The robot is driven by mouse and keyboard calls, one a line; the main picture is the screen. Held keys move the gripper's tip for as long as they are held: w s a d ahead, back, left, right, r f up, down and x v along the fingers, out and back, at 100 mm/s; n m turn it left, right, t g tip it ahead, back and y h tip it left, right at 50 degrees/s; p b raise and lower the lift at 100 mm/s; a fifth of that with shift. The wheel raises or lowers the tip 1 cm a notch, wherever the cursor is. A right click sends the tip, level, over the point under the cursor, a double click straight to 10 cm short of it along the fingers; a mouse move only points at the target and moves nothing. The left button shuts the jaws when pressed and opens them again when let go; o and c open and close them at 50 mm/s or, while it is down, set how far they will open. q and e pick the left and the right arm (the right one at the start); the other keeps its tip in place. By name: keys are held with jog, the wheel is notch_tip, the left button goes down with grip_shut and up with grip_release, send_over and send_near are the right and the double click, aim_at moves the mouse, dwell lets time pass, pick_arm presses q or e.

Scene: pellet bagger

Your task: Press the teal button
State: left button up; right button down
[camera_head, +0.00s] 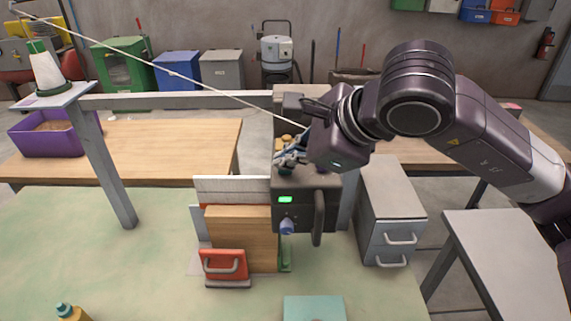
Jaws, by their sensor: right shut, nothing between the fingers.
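A dark machine (305,207) stands on the pale green table, with a lit green display, a blue-violet knob (287,228) and a black handle on its front. A small dark teal round piece (287,171) shows on its top edge, partly hidden by my gripper; it may be the teal button. My right gripper (287,157) reaches in from the right over the top of the machine. Its fingers are shut and empty, right by that teal piece; I cannot tell whether they touch it. My left gripper is not in view.
A wooden block and a red-handled piece (224,265) stand left of the machine. A grey drawer cabinet (392,205) stands at its right. A pale teal box (315,308) lies in front. A thread runs from a cone (47,70) at upper left to the machine. The table's left side is mostly clear.

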aim_at(287, 178)
jog(key=shift+f, duration=0.15)
jog(key=shift+r, duration=0.75)
notch_tip(287, 178, up, 6)
jog(key=shift+p, duration=1.05)
jog(key=shift+f, duration=0.1)
